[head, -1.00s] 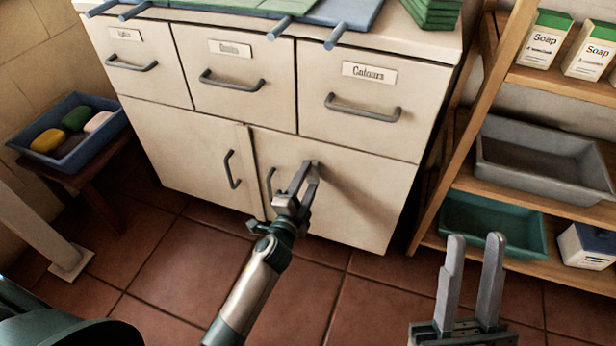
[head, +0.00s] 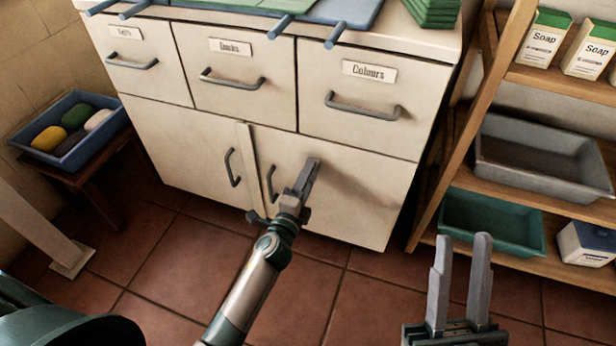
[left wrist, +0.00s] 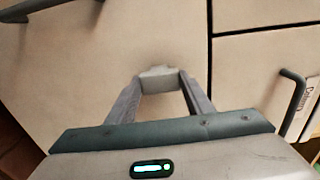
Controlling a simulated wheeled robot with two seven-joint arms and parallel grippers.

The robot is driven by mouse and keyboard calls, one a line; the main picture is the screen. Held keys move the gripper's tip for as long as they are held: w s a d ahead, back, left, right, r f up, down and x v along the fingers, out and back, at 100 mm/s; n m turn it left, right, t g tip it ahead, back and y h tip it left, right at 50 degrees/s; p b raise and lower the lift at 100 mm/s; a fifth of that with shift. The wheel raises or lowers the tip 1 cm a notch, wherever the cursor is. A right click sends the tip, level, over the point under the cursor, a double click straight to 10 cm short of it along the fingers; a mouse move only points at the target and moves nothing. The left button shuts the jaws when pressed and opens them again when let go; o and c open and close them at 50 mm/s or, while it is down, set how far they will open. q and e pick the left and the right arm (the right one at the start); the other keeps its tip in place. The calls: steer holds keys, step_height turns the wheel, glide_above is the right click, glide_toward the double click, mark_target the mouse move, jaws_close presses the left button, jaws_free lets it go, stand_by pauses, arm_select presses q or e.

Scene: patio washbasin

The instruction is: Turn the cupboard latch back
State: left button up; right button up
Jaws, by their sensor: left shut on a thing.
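The pale cupboard has a right-hand door (head: 350,200) below the Colours drawer, and it looks shut. My left gripper (head: 312,168) reaches up to this door, right of the door's grey handle (head: 270,185). In the left wrist view its fingertips are closed on a small light-grey latch (left wrist: 158,72) on the door face. In the head view the fingers largely hide the latch. My right gripper (head: 462,240) is open and empty, its two fingers apart and pointing up at the lower right, away from the cupboard.
The left door (head: 190,150) has its own grey handle. Three labelled drawers sit above. A wooden shelf unit with a grey tray (head: 540,160) and a green tray (head: 490,222) stands right of the cupboard. A blue tray (head: 72,155) of soaps stands left on a stool. The tiled floor in front is clear.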

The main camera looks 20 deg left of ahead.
arm_select(q)
steer(key=o, duration=1.1)
steer(key=shift+d, duration=0.1)
steer(key=shift+c, duration=0.2)
arm_select(e)
steer(key=shift+d, duration=0.1)
arm_select(q)
steer(key=shift+s, duration=0.1)
steer(key=s, duration=1.7)
steer(key=shift+s+a, duration=0.15)
steer(key=shift+a, duration=0.15)
arm_select(e)
steer(key=shift+w+a+f, duration=0.1)
steer(key=shift+a+f, duration=0.05)
steer(key=shift+a, duration=0.05)
steer(key=shift+f, duration=0.15)
